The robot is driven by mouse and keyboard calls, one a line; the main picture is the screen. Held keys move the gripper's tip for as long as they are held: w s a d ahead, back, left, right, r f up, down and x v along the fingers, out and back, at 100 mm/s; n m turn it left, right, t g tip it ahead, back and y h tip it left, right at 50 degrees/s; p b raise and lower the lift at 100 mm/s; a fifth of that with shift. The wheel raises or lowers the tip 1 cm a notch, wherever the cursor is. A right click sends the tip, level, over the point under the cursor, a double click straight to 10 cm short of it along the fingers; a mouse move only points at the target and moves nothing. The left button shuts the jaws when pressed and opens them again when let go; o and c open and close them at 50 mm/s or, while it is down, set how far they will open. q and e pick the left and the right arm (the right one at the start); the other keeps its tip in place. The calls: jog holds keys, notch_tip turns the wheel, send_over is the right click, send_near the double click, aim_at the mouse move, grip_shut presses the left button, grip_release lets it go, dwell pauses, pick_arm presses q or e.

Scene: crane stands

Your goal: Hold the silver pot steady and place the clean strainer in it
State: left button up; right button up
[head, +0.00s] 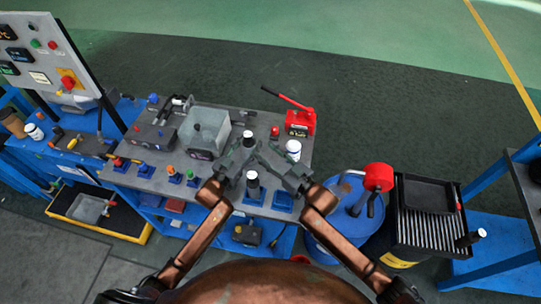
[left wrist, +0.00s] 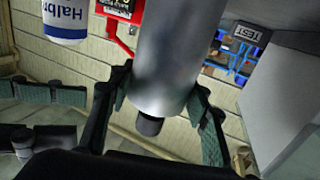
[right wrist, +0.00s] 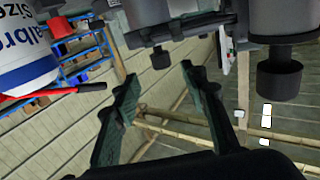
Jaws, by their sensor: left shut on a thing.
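In the left wrist view a silver cylindrical vessel (left wrist: 168,60), apparently the silver pot, stands between my left fingers (left wrist: 160,92). A dark knob shows at its lower end. In the head view my left gripper (head: 246,152) is shut on it, by a small dark cylinder with a pale top (head: 248,138). A similar one (head: 252,180) stands nearer me, between the two arms. I cannot tell which is the clean strainer. My right gripper (head: 270,157) is open and empty; the right wrist view shows its fingers (right wrist: 160,78) apart, with silver bodies (right wrist: 280,22) beyond.
A white bottle (head: 293,147) and a red lever tool (head: 300,122) stand right of the grippers. A grey box (head: 205,128) is close on the left. Blue trays (head: 283,202) lie at the bench's front edge. A blue drum (head: 345,215) stands right.

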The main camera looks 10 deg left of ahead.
jog(key=shift+v, duration=0.85)
pick_arm(q)
jog(key=o, duration=1.4)
jog(key=shift+o, duration=0.2)
jog(key=v, duration=1.2)
